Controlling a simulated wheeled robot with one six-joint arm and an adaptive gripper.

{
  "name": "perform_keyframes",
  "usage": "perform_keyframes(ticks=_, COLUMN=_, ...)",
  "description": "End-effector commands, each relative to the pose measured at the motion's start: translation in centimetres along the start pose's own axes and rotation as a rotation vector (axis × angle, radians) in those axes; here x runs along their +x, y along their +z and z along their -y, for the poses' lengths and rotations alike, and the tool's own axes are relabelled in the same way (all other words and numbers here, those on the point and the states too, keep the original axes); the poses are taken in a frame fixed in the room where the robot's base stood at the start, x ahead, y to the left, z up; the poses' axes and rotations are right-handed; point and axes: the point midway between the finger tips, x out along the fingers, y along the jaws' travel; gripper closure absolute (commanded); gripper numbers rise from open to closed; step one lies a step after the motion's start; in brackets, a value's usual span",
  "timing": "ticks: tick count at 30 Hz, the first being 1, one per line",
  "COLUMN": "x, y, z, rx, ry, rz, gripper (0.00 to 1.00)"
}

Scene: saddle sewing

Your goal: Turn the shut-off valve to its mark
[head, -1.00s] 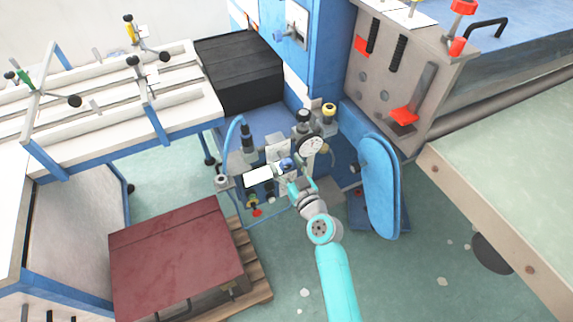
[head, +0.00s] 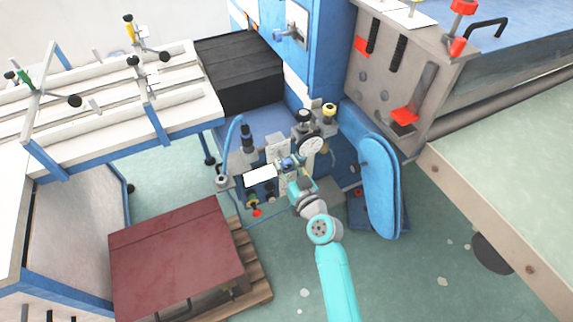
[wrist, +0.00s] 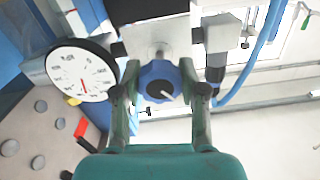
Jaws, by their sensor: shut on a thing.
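The shut-off valve has a round blue knob (wrist: 160,83) with a white pointer line on its face, in the middle of the wrist view. In the wrist view the pointer slants toward the lower right. My gripper (wrist: 162,88) has one finger on each side of the knob and is shut on it. In the head view the knob (head: 287,162) is small and partly hidden by my gripper (head: 294,172). A mark for the valve cannot be made out.
A round white gauge (wrist: 82,75) with a red needle sits left of the knob in the wrist view. A blue hose (head: 228,145) curves beside the unit. A dark red case (head: 175,260) lies on a pallet at lower left. Green floor is open around my arm.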

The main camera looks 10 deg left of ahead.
Motion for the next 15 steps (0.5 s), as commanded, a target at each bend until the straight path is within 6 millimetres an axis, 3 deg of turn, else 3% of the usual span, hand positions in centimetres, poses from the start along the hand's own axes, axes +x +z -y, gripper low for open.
perform_keyframes(ticks=15, x=0.01, y=0.0, z=0.0, rx=0.469, ry=0.0, rz=0.0, gripper=0.93)
